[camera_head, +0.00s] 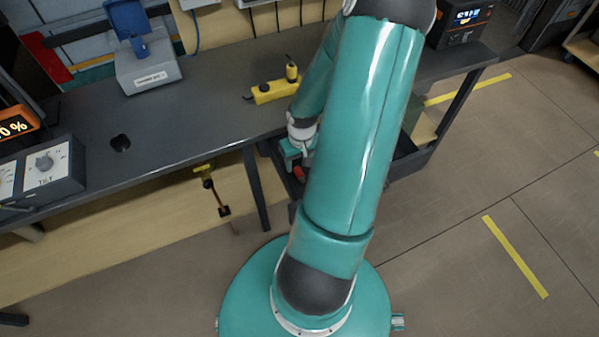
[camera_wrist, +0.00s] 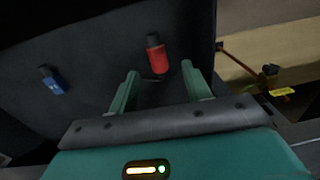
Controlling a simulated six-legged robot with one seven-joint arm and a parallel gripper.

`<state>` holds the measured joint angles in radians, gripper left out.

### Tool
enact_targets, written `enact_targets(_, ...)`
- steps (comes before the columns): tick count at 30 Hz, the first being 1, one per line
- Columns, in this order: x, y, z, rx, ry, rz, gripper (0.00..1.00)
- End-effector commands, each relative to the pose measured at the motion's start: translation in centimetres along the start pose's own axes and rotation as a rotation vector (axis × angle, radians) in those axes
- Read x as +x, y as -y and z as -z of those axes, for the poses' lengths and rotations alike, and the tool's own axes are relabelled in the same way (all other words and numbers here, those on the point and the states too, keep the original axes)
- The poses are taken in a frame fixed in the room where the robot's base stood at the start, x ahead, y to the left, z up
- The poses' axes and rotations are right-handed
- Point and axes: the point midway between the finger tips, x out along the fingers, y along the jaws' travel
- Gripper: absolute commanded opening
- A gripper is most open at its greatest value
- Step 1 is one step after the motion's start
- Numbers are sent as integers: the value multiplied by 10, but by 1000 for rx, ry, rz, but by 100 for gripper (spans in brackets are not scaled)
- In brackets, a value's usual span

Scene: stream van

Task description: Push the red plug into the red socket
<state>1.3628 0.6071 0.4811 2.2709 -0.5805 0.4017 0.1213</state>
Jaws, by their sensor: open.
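The red plug (camera_wrist: 157,58) lies on a dark surface in the wrist view, its dark end pointing away from my gripper. My gripper (camera_wrist: 160,72) is open, with one green finger on each side of the space just before the plug. The plug seems to lie between or just beyond the fingertips; I cannot tell if they touch it. In the head view, my gripper (camera_head: 291,156) is low beside the bench, and a bit of the red plug (camera_head: 300,173) shows by it, partly hidden by my arm. I cannot make out a red socket in either view.
A blue plug (camera_wrist: 52,80) lies left of the red one in the wrist view. A yellow block (camera_head: 273,92) stands on the dark bench (camera_head: 200,110), with a grey box (camera_head: 148,72) further left. A bench leg (camera_head: 256,188) is near my gripper. Floor at right is clear.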

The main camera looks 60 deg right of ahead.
Motion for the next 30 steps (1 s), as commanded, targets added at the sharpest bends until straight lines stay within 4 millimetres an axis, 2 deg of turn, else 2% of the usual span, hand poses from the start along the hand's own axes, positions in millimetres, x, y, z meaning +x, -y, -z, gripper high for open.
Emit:
enact_targets(7, 36, -2, 0, -2, 3, 2, 49)
enact_targets(16, 41, -3, 0, 0, 1, 0, 49)
enact_targets(17, 41, -3, 0, 0, 1, 0, 45)
enact_targets(21, 41, -2, 0, 0, 1, 0, 17)
enact_targets(24, 41, -3, 0, 0, 1, 0, 1)
enact_targets(30, 41, -2, 0, 0, 1, 0, 0)
